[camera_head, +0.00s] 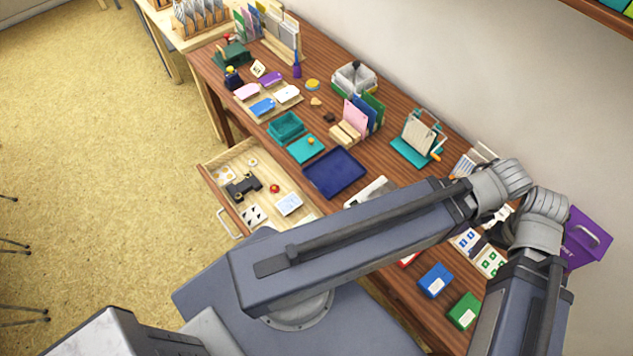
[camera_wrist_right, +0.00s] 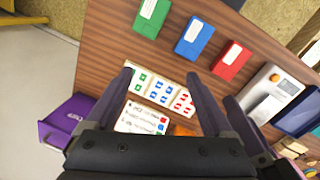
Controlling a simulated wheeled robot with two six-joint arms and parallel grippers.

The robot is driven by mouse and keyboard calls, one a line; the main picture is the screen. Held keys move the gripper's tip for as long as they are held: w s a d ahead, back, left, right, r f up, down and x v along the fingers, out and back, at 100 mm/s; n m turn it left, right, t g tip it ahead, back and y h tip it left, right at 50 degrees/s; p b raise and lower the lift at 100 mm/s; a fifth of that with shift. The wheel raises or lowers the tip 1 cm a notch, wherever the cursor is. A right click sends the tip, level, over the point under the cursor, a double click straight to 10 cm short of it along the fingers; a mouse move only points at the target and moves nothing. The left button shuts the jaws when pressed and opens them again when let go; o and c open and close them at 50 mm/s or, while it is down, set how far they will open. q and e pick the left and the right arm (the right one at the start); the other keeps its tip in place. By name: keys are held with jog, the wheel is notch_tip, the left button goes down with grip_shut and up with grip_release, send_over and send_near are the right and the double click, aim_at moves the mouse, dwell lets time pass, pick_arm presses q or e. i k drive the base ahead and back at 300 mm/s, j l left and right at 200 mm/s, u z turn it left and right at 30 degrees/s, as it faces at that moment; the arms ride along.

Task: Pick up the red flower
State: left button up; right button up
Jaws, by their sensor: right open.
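The likely red flower is a small pale card with red flower-like marks (camera_wrist_right: 184,102), at the right end of a row in the wrist view. To its left lie a card with blue marks (camera_wrist_right: 162,92) and one with green marks (camera_wrist_right: 140,81). The marks are too small to be sure of. My right gripper (camera_wrist_right: 159,75) is open, with its fingers above this row, and nothing shows held between them. In the head view the red-marked card cannot be made out, and my arm covers much of that area. My left gripper is not in view.
Green (camera_wrist_right: 151,18), blue (camera_wrist_right: 194,37) and red (camera_wrist_right: 231,60) inkpads lie beyond the cards. A white printed sheet (camera_wrist_right: 140,119) lies nearer. A purple box (camera_head: 590,240) is at the table's end. An open drawer (camera_head: 205,178) and a navy tray (camera_head: 334,172) are farther left.

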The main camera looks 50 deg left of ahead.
aim_at(274, 189)
jog(key=u, duration=2.2)
